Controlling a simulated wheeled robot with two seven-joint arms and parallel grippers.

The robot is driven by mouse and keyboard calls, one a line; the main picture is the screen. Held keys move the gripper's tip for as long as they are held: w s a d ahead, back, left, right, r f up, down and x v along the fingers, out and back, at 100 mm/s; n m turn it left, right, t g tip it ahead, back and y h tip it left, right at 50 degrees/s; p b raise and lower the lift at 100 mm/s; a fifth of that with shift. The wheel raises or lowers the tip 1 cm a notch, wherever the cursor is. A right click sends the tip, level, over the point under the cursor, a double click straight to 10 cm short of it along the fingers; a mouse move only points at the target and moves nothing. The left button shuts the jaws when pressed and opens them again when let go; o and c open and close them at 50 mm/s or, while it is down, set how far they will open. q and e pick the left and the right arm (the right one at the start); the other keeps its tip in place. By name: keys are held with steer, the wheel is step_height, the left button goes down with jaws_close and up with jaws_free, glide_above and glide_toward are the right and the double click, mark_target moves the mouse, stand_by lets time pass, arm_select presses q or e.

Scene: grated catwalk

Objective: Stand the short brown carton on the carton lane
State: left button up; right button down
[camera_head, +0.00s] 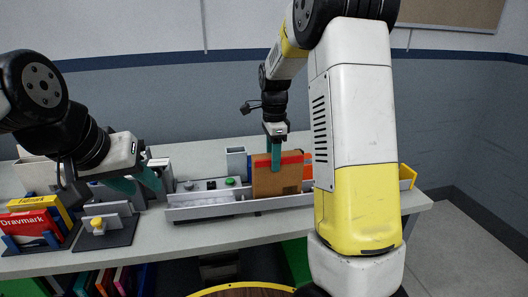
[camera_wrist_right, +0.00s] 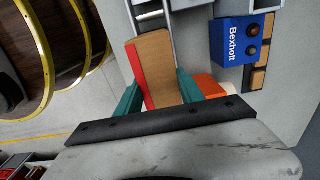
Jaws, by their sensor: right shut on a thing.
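The short brown carton (camera_head: 272,182) has a red band along its top and is held roughly upright at the white, low-walled carton lane (camera_head: 215,209) in the head view. My right gripper (camera_head: 276,152) is shut on it from above. In the right wrist view the carton (camera_wrist_right: 157,58) sits between the two teal fingers of the right gripper (camera_wrist_right: 160,97). I cannot tell whether its bottom touches the lane floor. My left gripper (camera_head: 136,183) is open and empty, left of the lane, with its teal fingers apart.
A red Dravmark box (camera_head: 31,226) and a yellow box stand in a holder at the left. A grey stand with a yellow knob (camera_head: 97,224) is beside them. An orange item lies close beside the carton.

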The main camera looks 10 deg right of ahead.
steer(key=shift+f, duration=0.2)
steer(key=shift+c, duration=1.3)
jaws_free()
steer(key=shift+r, duration=4)
